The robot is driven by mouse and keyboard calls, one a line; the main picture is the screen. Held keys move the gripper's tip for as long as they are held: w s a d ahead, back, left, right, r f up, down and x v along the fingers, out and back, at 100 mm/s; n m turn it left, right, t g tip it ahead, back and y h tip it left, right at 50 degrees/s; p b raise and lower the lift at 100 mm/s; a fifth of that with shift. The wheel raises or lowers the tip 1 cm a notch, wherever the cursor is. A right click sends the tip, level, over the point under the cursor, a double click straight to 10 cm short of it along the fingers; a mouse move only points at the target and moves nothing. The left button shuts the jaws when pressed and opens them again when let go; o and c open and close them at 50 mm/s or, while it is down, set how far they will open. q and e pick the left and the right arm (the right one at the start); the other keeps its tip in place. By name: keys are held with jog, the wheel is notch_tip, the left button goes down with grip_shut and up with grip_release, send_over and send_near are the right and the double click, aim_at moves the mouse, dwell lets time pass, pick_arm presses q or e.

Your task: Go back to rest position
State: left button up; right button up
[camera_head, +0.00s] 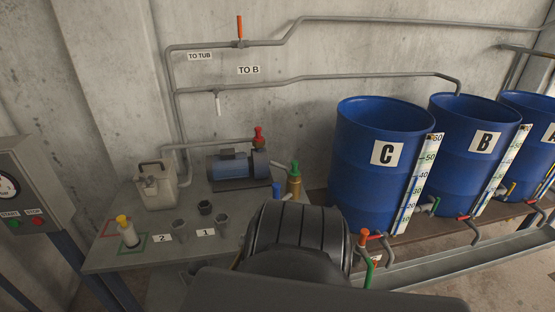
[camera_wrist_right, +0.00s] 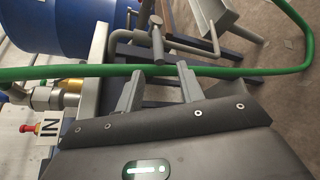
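My right gripper (camera_wrist_right: 160,72) shows in the right wrist view with its two grey fingers apart, so it is open. A green hose (camera_wrist_right: 85,71) runs across the picture at the fingertips. I cannot tell whether the hose touches them. The fingers are not closed on it. In the head view the right gripper's fingers are hidden, and a dark bulky shape fills the lower middle. My left gripper does not show in either view.
A grey table (camera_head: 105,262) carries a blue pump (camera_head: 238,166), a jerrycan (camera_head: 156,188) and a yellow-capped bottle (camera_head: 128,232). Blue barrels C (camera_head: 372,190), B (camera_head: 466,170) and A (camera_head: 530,120) stand at right. A START/STOP box (camera_head: 32,190) is at left.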

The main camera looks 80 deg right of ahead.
dwell(0.7)
jog(key=w+a+f+n+t+y, duration=0.2)
jog(key=w+f+t, duration=0.1)
jog(key=f, duration=0.3)
jog(key=w+a+f+n+t+y, duration=0.1)
jog(key=w+f+n+t+y, duration=0.15)
jog(key=f+t, duration=0.2)
jog(key=a+f+n+t+y, duration=0.2)
jog(key=a+f+t+y, duration=0.1)
jog(key=a+f, duration=0.5)
jog(key=s+a+f+m+t+y, duration=0.1)
jog(key=s+a+f+y, duration=0.2)
jog(key=s+a, duration=1.1)
jog(key=a, duration=0.3)
jog(key=shift+a, duration=0.4)
